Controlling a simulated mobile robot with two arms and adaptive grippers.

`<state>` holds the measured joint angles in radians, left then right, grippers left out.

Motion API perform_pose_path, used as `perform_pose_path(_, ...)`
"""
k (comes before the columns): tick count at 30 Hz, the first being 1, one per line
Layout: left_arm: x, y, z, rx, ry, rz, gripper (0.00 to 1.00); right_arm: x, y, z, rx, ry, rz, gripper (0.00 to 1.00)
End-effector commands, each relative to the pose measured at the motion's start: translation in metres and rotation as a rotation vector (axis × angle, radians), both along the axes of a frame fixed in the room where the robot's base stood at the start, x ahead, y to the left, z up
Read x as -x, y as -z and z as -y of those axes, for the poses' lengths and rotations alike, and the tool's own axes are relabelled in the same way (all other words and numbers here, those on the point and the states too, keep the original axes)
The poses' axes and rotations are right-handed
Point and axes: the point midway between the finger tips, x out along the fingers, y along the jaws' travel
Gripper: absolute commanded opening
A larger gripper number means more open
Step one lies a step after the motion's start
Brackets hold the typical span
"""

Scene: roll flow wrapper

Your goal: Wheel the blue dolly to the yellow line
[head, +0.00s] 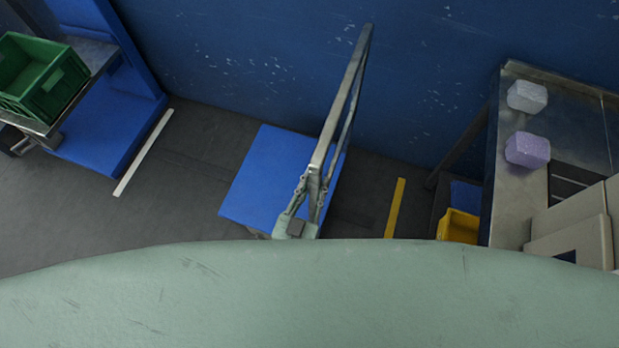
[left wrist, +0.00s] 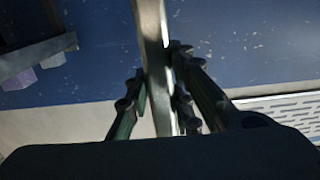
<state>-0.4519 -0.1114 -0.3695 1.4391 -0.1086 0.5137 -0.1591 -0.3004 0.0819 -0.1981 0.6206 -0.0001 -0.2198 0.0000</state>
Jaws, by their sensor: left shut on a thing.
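The blue dolly (head: 262,180) stands on the dark floor, with its metal push handle (head: 345,95) rising on its right side. My left gripper (head: 310,192) is shut on the near part of the handle's bar. In the left wrist view the fingers (left wrist: 160,85) close around the metal bar (left wrist: 153,35). The yellow line (head: 395,208) lies on the floor to the right of the dolly, with a strip of bare floor between them. The dolly's wheels and near edge are hidden. My right gripper is not in view.
A white line (head: 143,152) lies left of the dolly. A green crate (head: 62,85) stands on a bench at the far left. A metal table with a white block (head: 527,96) and a purple block (head: 527,150) stands right, near a yellow bin (head: 458,227). A blue wall (head: 240,60) runs behind.

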Motion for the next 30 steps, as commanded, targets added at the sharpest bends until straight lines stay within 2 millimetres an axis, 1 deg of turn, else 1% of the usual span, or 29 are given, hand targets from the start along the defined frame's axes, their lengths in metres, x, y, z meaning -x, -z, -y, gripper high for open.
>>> perform_pose_path(8, 0.0, 0.0, 0.001, 0.002, 0.0, 0.0, 0.0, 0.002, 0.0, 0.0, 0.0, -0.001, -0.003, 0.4)
perform_pose_path(9, 0.0, 0.0, 0.001, 0.002, 0.001, 0.0, 0.22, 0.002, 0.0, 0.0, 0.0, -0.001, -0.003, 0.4)
perform_pose_path(15, 0.0, 0.0, 0.0, 0.001, 0.0, 0.001, 0.39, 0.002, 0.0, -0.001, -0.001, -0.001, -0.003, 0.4)
perform_pose_path(16, 0.0, 0.0, 0.0, 0.001, 0.0, 0.001, 0.41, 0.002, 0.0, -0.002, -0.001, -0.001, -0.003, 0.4)
perform_pose_path(25, 0.001, 0.0, 0.0, 0.0, 0.0, 0.0, 0.41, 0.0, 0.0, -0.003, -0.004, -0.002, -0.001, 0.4)
perform_pose_path(28, 0.008, 0.001, -0.003, -0.001, 0.001, -0.002, 0.41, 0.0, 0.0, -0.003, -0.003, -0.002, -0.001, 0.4)
perform_pose_path(30, 0.018, 0.002, -0.006, -0.003, 0.001, -0.004, 0.41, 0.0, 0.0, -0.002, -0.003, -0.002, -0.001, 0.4)
